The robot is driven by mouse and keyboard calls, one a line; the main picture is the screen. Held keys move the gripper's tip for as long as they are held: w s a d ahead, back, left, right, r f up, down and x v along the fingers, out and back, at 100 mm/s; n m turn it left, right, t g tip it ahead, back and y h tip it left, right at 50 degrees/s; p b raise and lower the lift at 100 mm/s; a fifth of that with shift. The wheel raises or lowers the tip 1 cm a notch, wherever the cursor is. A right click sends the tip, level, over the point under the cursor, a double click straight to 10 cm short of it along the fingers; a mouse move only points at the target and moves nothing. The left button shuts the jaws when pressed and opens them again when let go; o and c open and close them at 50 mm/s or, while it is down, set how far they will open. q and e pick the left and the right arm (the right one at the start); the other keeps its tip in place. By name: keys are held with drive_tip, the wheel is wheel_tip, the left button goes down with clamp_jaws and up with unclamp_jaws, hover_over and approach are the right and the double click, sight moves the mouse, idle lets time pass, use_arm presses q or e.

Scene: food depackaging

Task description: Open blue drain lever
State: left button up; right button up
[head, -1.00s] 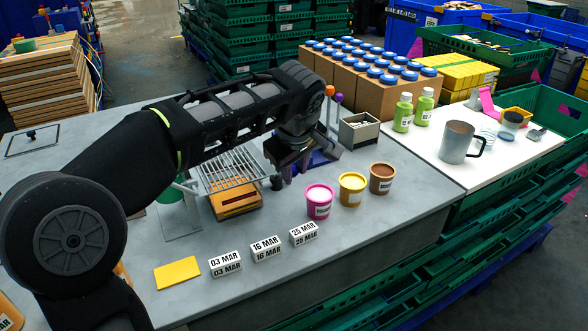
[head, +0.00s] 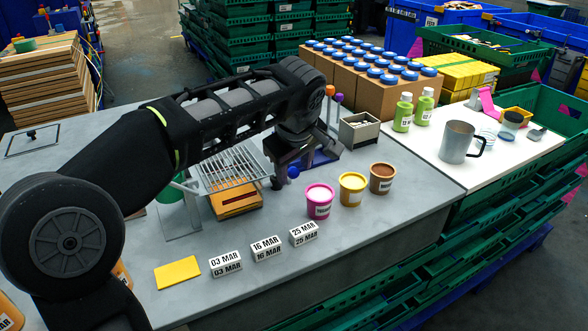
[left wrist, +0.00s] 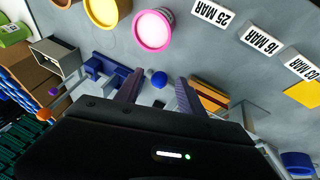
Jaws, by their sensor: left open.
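The blue ball knob of the drain lever (head: 293,172) shows beside my left gripper (head: 284,174) in the head view. In the left wrist view the blue knob (left wrist: 158,79) lies in the gap between the two open fingers of my left gripper (left wrist: 160,88). I cannot tell whether a finger touches it. A blue fixture (head: 322,160) stands just behind the gripper, partly hidden by my wrist. The rest of the lever is hidden. My right gripper is not in view.
A wire rack (head: 230,168) over an orange box (head: 236,203) stands left of the gripper. Pink (head: 319,203), yellow (head: 352,190) and brown (head: 382,179) tubs stand to its right. Orange (head: 329,90) and purple (head: 338,98) knobs rise behind. Date blocks (head: 265,249) stand in front.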

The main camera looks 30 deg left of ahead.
use_arm(q)
drive_tip(key=v, duration=0.7)
